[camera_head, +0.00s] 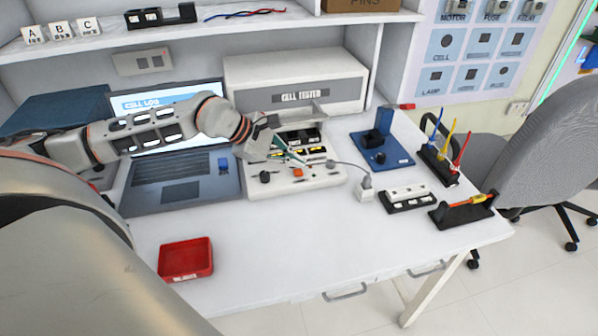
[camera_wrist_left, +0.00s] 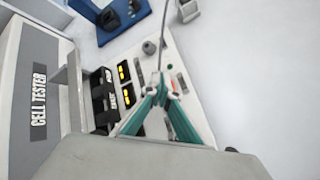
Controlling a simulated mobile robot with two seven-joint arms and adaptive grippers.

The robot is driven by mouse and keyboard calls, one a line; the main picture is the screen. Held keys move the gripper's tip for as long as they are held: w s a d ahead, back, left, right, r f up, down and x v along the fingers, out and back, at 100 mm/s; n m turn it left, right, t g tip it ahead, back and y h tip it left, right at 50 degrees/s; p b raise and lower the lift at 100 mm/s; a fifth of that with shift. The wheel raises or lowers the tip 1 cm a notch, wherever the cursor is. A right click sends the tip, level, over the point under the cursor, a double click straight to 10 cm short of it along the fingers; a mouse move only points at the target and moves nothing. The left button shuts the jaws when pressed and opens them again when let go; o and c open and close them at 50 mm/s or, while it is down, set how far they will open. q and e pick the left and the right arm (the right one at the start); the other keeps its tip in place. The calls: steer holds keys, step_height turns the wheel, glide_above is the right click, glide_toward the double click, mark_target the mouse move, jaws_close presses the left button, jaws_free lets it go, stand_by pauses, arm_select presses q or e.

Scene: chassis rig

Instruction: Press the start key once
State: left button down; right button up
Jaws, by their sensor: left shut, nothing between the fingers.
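The cell tester (camera_head: 292,95) stands at the back of the desk, and its white control panel (camera_head: 320,181) extends forward from it. The panel carries a red-orange button (camera_head: 298,172), a black knob (camera_head: 265,177) and small toggles. In the left wrist view a small green button (camera_wrist_left: 169,67) shows just beyond the fingertips. I cannot read which control is the start key. My left gripper (camera_head: 303,162) is shut and empty, its teal fingers together over the panel; its fingertips also show in the left wrist view (camera_wrist_left: 160,79). I cannot tell whether they touch the panel. My right gripper is out of view.
Black cell holders (camera_head: 300,139) sit behind the panel's controls. A laptop (camera_head: 180,180) is at left, a red tray (camera_head: 186,259) in front. A blue fixture (camera_head: 382,152), a white-topped block (camera_head: 407,197) and a screwdriver rack (camera_head: 440,165) stand at right. The front middle desk is clear.

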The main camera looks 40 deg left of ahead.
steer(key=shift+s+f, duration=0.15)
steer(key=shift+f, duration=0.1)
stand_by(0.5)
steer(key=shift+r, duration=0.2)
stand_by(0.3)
arm_select(q)
steer(key=shift+f, duration=0.1)
steer(key=shift+f, duration=0.4)
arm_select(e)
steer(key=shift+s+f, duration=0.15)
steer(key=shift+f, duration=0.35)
arm_select(q)
steer(key=shift+r, duration=0.1)
steer(key=shift+f+b, duration=0.5)
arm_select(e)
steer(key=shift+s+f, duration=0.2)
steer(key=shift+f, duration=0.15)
arm_select(q)
steer(key=shift+r, duration=0.1)
steer(key=shift+r+p, duration=0.3)
steer(key=shift+r, duration=0.5)
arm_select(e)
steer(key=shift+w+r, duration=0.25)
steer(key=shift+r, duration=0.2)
